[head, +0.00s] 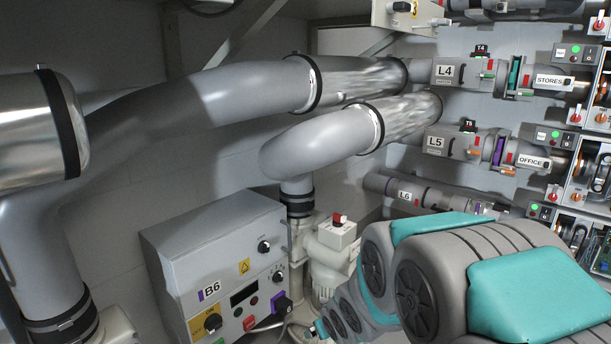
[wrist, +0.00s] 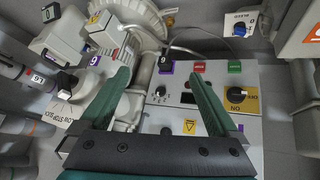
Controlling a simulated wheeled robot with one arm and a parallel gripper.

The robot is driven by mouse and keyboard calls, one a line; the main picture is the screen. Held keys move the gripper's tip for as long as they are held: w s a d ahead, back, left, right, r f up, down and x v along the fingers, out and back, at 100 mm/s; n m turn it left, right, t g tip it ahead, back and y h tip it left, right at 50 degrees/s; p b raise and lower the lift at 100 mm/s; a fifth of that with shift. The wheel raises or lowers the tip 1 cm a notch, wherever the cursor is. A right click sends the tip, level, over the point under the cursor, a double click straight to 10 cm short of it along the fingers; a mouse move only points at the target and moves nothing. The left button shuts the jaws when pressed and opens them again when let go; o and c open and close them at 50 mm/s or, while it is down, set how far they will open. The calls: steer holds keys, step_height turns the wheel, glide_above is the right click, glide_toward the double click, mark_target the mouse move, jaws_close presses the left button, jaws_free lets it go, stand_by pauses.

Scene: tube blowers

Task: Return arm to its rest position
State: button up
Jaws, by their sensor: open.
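My gripper (wrist: 160,80) shows in the wrist view as two green fingers spread wide apart from a dark palm. Nothing is between the fingertips that I can tell is held. Behind the fingers is the front of a grey control box with knobs and buttons, seen upside down. My arm (head: 430,275), grey and teal, crosses the lower right of the head view. It reaches down and left toward the right side of the control box marked B6 (head: 215,265). The gripper is mostly hidden or cut off there. I cannot tell whether the fingers touch the box.
Large grey pipes (head: 245,90) run above and behind the box. A pale fitting with a red switch (head: 338,232) stands close to my arm. Pipes labelled L4 (head: 449,73), L5 (head: 437,142) and L6 (head: 405,196) and several switch panels line the right. Free room is tight.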

steer(key=s+d+r+m+g+h+p, duration=0.1)
steer(key=s+d+r+m+g, duration=0.15)
steer(key=s+d, duration=0.4)
steer(key=s+d+r+m+g+h+p, duration=0.15)
steer(key=s+d+r, duration=0.25)
steer(key=s, duration=0.5)
steer(key=s+r+g, duration=0.2)
steer(key=s, duration=0.7)
steer(key=s+r+m+g+p, duration=0.1)
steer(key=s+r+g, duration=0.2)
steer(key=s, duration=0.7)
steer(key=shift+s+r+y, duration=0.2)
steer(key=shift+y, duration=0.15)
